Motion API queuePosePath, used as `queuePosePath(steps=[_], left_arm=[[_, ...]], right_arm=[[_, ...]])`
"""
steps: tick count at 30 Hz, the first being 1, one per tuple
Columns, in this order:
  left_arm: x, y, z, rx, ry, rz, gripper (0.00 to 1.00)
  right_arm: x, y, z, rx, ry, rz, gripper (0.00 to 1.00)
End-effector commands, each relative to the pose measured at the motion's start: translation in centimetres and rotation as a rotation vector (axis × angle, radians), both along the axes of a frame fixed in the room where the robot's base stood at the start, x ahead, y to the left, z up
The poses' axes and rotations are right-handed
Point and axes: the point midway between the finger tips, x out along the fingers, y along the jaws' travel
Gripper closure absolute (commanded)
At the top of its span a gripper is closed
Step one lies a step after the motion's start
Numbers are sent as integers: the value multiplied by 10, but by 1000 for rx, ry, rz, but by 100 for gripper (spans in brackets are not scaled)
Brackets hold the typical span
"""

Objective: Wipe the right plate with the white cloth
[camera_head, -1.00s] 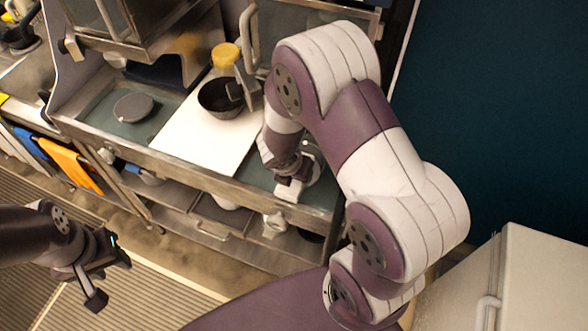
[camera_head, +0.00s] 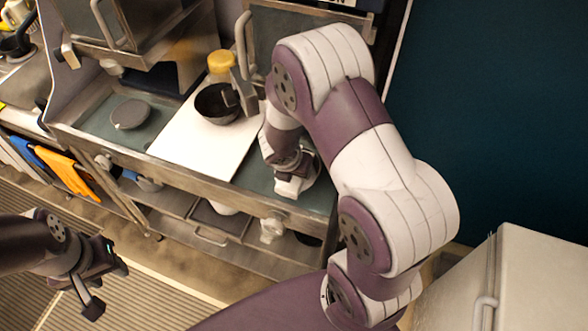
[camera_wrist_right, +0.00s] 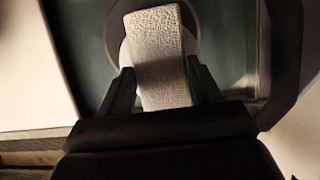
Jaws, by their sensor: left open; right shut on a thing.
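In the right wrist view, my right gripper (camera_wrist_right: 160,80) is shut on the white cloth (camera_wrist_right: 155,50), a folded, textured block. Beyond the cloth lies the right plate (camera_wrist_right: 113,24), round and dark-rimmed with a paler middle, largely covered by the cloth. The cloth overlaps the plate; I cannot tell whether they touch. In the head view, my right gripper (camera_head: 292,184) is low over the counter's right end, and the arm hides much of that area. My left gripper (camera_head: 108,285) is open and empty at the lower left, away from the counter.
A grey plate (camera_head: 131,114) lies left of the board. An orange cloth (camera_head: 66,171) hangs at the counter front. A white cabinet (camera_head: 545,275) stands lower right.

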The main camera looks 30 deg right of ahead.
Motion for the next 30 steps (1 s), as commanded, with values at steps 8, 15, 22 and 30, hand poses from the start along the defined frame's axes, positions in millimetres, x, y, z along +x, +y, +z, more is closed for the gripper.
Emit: queuePosePath(steps=[8, 15, 22, 30], left_arm=[[0, 0, -7, 0, 0, 0, 57], [0, 0, -7, 0, 0, 0, 57], [0, 0, -7, 0, 0, 0, 57], [0, 0, -3, 0, 0, 0, 57]], right_arm=[[-14, 17, -2, 0, 1, 5, 71], [-17, 18, -1, 1, 4, 2, 71], [-17, 18, -2, 1, 5, 2, 71], [-7, 6, -1, 2, 5, 0, 71]])
